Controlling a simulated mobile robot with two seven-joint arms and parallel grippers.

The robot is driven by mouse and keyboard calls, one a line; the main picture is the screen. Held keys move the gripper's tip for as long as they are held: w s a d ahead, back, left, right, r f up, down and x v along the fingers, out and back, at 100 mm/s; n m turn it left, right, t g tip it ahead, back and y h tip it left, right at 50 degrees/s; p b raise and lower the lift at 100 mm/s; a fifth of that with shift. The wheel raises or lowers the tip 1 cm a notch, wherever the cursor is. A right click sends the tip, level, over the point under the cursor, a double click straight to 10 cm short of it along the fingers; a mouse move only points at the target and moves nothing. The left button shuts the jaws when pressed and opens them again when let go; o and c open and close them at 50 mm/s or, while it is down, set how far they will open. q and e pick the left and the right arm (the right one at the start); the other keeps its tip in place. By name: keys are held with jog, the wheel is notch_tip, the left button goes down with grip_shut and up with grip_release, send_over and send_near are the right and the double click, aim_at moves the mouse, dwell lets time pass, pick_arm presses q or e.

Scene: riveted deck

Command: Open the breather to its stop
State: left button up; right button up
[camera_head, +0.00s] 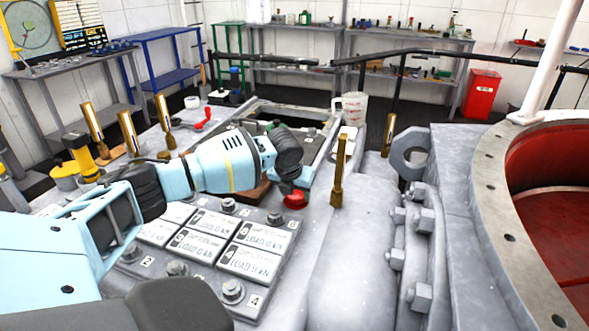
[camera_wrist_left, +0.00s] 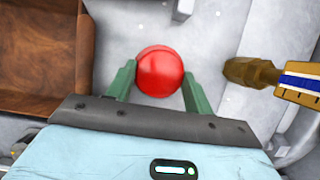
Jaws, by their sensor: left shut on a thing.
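A round red knob (camera_head: 296,200), which I take to be the breather, sits low on the grey deck just beyond the numbered plate block. My left gripper (camera_head: 291,188) reaches down to it from above, and the wrist hides part of it. In the left wrist view the red knob (camera_wrist_left: 160,72) lies between the two green fingers of the left gripper (camera_wrist_left: 158,76), which are shut on its sides. Its stem and any stop are hidden beneath it. My right gripper is in neither view.
A plate block (camera_head: 270,217) with bolts and load labels lies in front of the knob. Brass posts (camera_head: 339,180) stand nearby; one brass fitting (camera_wrist_left: 255,73) is close on the right in the wrist view. A brown open box (camera_wrist_left: 45,60) is left.

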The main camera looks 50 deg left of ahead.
pick_arm(q)
jog(key=n+p, duration=0.1)
jog(key=p, duration=0.2)
jog(key=n+g+y+p, duration=0.1)
jog(key=n+p, duration=0.1)
jog(key=p, duration=0.1)
jog(key=shift+w+d+r+n, duration=0.2)
jog(key=shift+r+n, duration=0.1)
jog(key=shift+r, duration=0.1)
jog(key=n+p, duration=0.2)
jog(key=shift+f+n+g+y, duration=0.15)
jog(key=shift+n+g+y, duration=0.15)
jog(key=shift+n+g, duration=0.1)
jog(key=n+g+p, duration=0.1)
jog(key=n, duration=0.1)
jog(key=shift+f+n, duration=0.15)
jog(key=shift+n, duration=0.15)
jog(key=n+g, duration=0.1)
jog(key=n, duration=0.2)
jog(key=shift+w+f+y, duration=0.1)
jog(key=shift+f+y, duration=0.05)
jog(key=shift+y, duration=0.15)
jog(key=shift+n, duration=0.5)
jog(key=shift+g, duration=0.3)
jog(key=o, duration=0.7)
